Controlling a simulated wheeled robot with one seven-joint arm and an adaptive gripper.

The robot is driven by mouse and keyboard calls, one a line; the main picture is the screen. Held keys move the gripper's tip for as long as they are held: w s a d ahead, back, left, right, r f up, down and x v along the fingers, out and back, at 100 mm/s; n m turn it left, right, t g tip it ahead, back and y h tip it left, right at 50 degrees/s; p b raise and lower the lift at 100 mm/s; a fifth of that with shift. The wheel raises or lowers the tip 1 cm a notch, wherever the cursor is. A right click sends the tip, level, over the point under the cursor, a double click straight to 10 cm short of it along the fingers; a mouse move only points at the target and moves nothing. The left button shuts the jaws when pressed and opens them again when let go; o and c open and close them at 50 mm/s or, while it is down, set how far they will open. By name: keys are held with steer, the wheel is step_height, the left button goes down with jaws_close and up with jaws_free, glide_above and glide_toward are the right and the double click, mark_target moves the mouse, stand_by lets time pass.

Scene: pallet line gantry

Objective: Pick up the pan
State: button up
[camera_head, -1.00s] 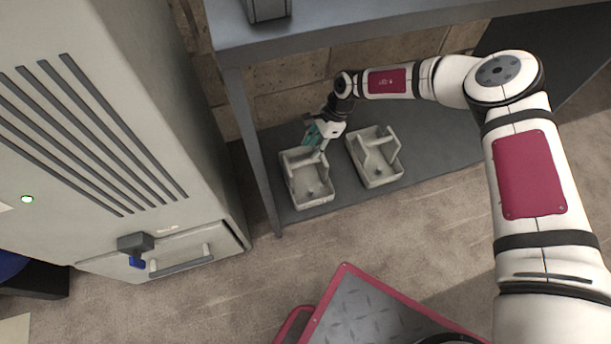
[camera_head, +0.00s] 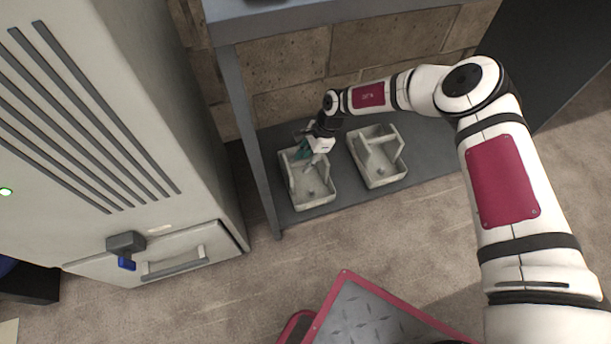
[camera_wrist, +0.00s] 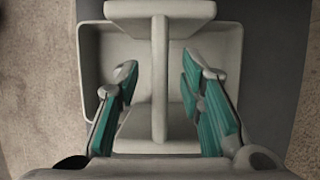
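Two pale grey, open-topped pans sit side by side on the lower shelf in the head view: a left pan (camera_head: 318,194) and a right pan (camera_head: 398,175). My gripper (camera_head: 304,158) is at the back part of the left pan. In the wrist view my gripper (camera_wrist: 163,84) is open, with a teal-padded finger on each side of the pan's upright central wall (camera_wrist: 159,100). Gaps show between both fingers and that wall. The pan's rim (camera_wrist: 88,70) surrounds the fingers.
A dark grey shelf (camera_head: 335,212) holds both pans, with an upper shelf (camera_head: 300,25) above and a post (camera_head: 255,150) at left. A pale cabinet (camera_head: 150,100) with a drawer stands left. The floor (camera_head: 250,290) in front is clear.

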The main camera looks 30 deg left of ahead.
steer(key=shift+f, duration=0.25)
stand_by(0.4)
jaws_close()
